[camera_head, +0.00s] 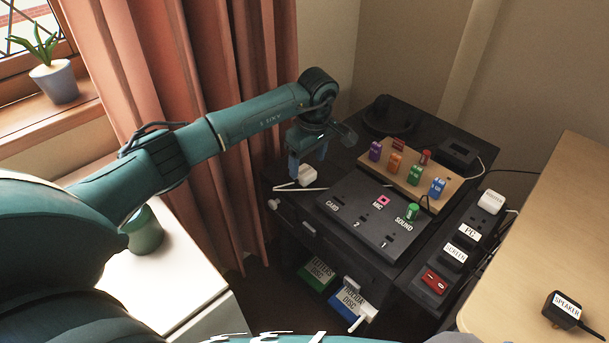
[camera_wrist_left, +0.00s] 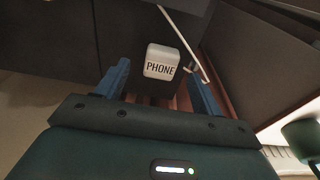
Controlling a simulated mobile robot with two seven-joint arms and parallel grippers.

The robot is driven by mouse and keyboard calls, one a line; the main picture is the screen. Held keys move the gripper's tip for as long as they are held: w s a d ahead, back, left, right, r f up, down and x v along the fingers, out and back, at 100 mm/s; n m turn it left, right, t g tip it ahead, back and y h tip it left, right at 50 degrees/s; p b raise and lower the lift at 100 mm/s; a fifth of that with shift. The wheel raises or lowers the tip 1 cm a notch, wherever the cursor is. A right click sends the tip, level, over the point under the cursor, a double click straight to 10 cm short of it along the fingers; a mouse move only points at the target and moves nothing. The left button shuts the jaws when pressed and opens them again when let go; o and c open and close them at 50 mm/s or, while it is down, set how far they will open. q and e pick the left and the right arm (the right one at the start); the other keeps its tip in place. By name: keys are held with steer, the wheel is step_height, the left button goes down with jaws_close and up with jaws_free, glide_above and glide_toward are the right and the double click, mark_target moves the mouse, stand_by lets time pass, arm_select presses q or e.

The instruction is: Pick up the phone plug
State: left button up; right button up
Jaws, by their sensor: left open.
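The phone plug (camera_wrist_left: 161,62) is a small white block with "PHONE" on its face in the left wrist view. It also shows in the head view as a white block (camera_head: 307,175) on the left part of the dark bureau top (camera_head: 340,172), with a pale cord beside it. My left gripper (camera_head: 308,158) is open and points down just above the plug. In the left wrist view the plug appears between and beyond the blue fingertips, with nothing held. My right gripper is not in view.
A dark panel (camera_head: 372,222) with a green plug (camera_head: 411,212) stands in front. Behind it is a wooden board (camera_head: 453,188) with coloured plugs. A power strip (camera_head: 455,240) lies right. A curtain (camera_head: 190,70) hangs left; a speaker plug (camera_head: 563,309) lies on the desk.

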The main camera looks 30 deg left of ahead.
mark_target(305, 171)
arm_select(q)
steer(key=f, duration=0.2)
steer(key=a+f, duration=0.1)
steer(key=f, duration=0.2)
steer(key=shift+w, duration=0.1)
steer(key=shift+r, duration=0.15)
steer(key=c, duration=1)
